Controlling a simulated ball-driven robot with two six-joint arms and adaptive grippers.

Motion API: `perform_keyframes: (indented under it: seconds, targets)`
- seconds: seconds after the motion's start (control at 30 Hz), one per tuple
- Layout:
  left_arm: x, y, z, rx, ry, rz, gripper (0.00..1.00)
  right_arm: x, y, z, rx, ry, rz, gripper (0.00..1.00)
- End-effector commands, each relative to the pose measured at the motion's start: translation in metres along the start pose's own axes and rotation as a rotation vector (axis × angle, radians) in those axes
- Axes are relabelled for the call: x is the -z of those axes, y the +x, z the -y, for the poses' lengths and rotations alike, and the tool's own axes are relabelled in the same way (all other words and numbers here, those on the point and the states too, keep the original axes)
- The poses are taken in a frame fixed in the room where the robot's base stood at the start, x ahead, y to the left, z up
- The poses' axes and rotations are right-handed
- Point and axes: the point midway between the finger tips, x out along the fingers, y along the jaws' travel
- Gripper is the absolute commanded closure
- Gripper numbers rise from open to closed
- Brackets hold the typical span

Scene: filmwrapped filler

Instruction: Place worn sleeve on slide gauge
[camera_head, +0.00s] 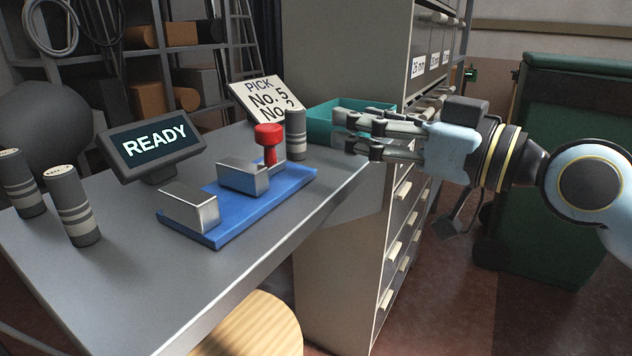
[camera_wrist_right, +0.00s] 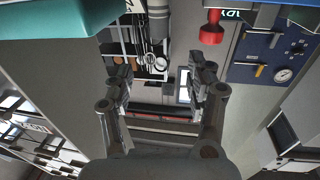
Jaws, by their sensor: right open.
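The slide gauge has a blue base (camera_head: 245,207) with two metal jaw blocks (camera_head: 188,207) on the bench. A red knob (camera_head: 268,143) stands at its far end. Three dark grey sleeves with lighter bands stand upright: a far-left sleeve (camera_head: 22,184), a sleeve in front of it (camera_head: 72,206), and one behind the gauge (camera_head: 296,135). I cannot tell which is worn. My right gripper (camera_head: 352,134) is open and empty, right of the sleeve behind the gauge, over the bench's right edge. Its fingers also show in the right wrist view (camera_wrist_right: 162,85). My left gripper is out of view.
A teal bin (camera_head: 322,130) sits just behind my right gripper, beside a beige drawer cabinet (camera_head: 350,250). A READY display (camera_head: 152,142) and a PICK sign (camera_head: 262,97) stand on the bench. A green container (camera_head: 560,180) is at right. The bench front is clear.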

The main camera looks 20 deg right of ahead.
Motion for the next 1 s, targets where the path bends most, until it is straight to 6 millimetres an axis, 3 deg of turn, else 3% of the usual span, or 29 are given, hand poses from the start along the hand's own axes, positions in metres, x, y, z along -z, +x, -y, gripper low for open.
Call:
perform_keyframes:
  seconds: [0.03,0.1,1.0]
  targets:
    - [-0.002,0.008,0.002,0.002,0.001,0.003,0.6,-0.015,-0.002,0.001,0.001,0.005,0.015,0.44]
    - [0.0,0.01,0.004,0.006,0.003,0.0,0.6,-0.02,-0.001,0.001,-0.001,0.009,0.021,0.44]
    - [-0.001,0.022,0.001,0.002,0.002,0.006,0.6,-0.019,0.104,-0.002,-0.001,0.009,0.025,0.44]
